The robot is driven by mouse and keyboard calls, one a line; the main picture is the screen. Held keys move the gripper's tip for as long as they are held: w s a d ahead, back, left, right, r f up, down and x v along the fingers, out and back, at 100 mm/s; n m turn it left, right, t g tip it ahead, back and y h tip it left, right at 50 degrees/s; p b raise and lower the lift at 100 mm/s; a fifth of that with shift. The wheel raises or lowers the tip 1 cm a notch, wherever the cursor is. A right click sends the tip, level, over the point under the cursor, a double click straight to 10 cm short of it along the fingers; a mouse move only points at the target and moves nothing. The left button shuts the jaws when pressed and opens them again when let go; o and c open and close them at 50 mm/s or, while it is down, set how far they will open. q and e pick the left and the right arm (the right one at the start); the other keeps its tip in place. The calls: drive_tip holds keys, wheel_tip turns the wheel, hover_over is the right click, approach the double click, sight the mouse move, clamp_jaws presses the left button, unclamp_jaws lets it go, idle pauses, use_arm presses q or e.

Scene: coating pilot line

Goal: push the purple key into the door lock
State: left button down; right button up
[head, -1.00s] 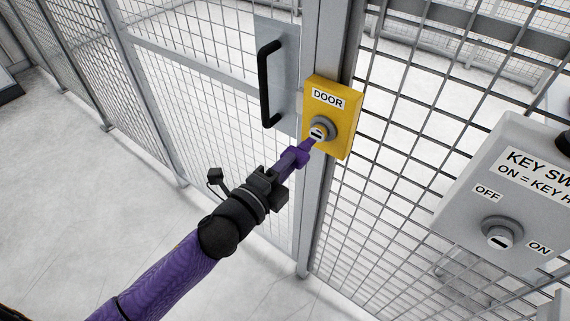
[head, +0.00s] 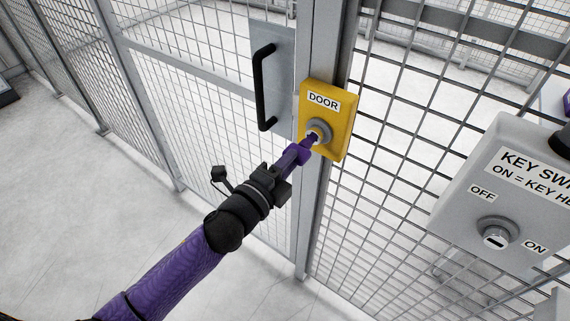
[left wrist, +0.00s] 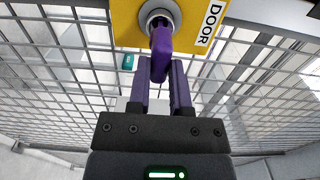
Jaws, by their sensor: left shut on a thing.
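The yellow door lock box (head: 340,134), labelled DOOR, is mounted on the grey post. Its round metal lock (head: 319,129) faces my left gripper (head: 302,150). My left gripper is shut on the purple key (head: 313,138), and the key's tip is at the lock's face. In the left wrist view the purple key (left wrist: 161,52) stands between the fingers, with its far end in front of the lock cylinder (left wrist: 160,15). The key's tip hides the slot, so I cannot tell how far it is in. My right gripper is not in view.
A black door handle (head: 265,87) is on the mesh door left of the lock. A grey key switch box (head: 505,190) marked OFF and ON stands at the right. Wire mesh fence surrounds the post. The floor at the left (head: 80,190) is clear.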

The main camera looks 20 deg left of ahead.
use_arm(q)
drive_tip(key=shift+w+d, duration=0.25)
drive_tip(key=shift+w, duration=0.45)
drive_tip(key=shift+c, duration=2.3)
unclamp_jaws()
drive_tip(key=v, duration=1)
